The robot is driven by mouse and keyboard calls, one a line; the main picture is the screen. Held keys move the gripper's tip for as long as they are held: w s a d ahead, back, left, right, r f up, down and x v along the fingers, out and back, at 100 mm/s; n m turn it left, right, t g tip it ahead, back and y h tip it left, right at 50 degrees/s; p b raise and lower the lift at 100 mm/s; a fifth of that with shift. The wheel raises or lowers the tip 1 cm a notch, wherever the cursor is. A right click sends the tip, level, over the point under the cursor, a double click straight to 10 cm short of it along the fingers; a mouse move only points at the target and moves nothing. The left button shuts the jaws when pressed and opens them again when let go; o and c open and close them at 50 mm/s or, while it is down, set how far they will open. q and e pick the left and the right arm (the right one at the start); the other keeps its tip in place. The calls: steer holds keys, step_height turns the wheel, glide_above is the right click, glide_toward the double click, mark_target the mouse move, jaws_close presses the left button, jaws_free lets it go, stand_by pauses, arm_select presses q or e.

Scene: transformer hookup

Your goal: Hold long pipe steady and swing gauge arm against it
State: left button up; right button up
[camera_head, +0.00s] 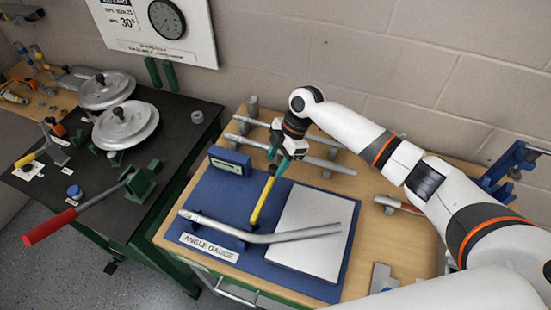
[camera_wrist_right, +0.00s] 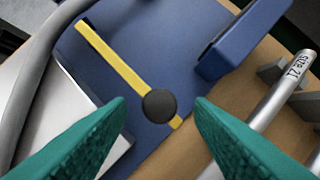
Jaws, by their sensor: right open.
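A long grey bent pipe (camera_head: 262,236) lies across the blue angle gauge board (camera_head: 207,195), its right part over a white plate. It also shows at the left of the right wrist view (camera_wrist_right: 32,85). The yellow gauge arm (camera_head: 261,203) stands apart from the pipe at its upper end, with a dark knob (camera_wrist_right: 160,105) near that end. My right gripper (camera_head: 283,153) is open above the knob. In the right wrist view its teal fingertips (camera_wrist_right: 160,110) lie on either side of the knob, with gaps showing. My left gripper is not in view.
Straight pipes (camera_head: 296,156) lie on supports at the back of the wooden table. A small blue box (camera_head: 230,161) stands on the board's back left corner. The dark left bench (camera_head: 185,128) holds round metal discs and a red-handled lever (camera_head: 50,225).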

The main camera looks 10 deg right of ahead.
steer(key=shift+s+a+f, duration=0.1)
steer(key=shift+a+f, duration=0.15)
steer(key=shift+f, duration=0.4)
jaws_close()
